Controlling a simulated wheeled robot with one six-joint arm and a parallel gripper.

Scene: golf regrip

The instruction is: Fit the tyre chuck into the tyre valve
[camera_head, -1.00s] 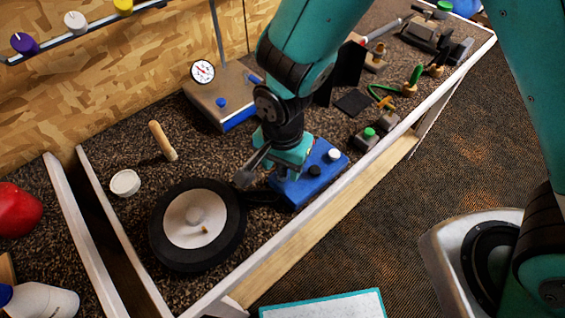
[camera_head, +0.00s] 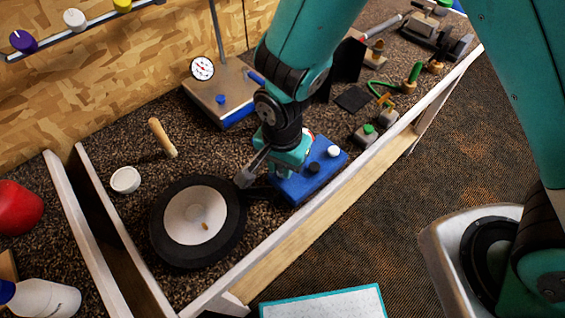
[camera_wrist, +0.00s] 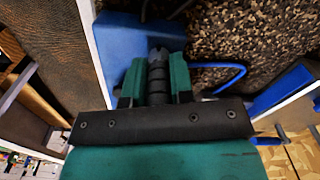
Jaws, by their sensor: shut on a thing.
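The tyre is a black wheel (camera_head: 165,245) with a pale hub, lying flat at the front left of the bench. Its small tan valve (camera_head: 205,227) stands on the hub. My gripper (camera_head: 282,172) is to the right of the tyre, low at the blue box (camera_head: 322,168). In the wrist view my teal fingers (camera_wrist: 155,82) are shut on a black ribbed handle, which looks like the tyre chuck (camera_wrist: 157,68). The handle's far end is at or over the blue box (camera_wrist: 140,40); I cannot tell whether they touch. In the head view my gripper mostly hides the chuck.
A blue hose (camera_wrist: 230,75) curves beside the gripper. A gauge stand (camera_head: 220,98) is at the back. The bench has a raised pale front edge (camera_head: 290,230).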

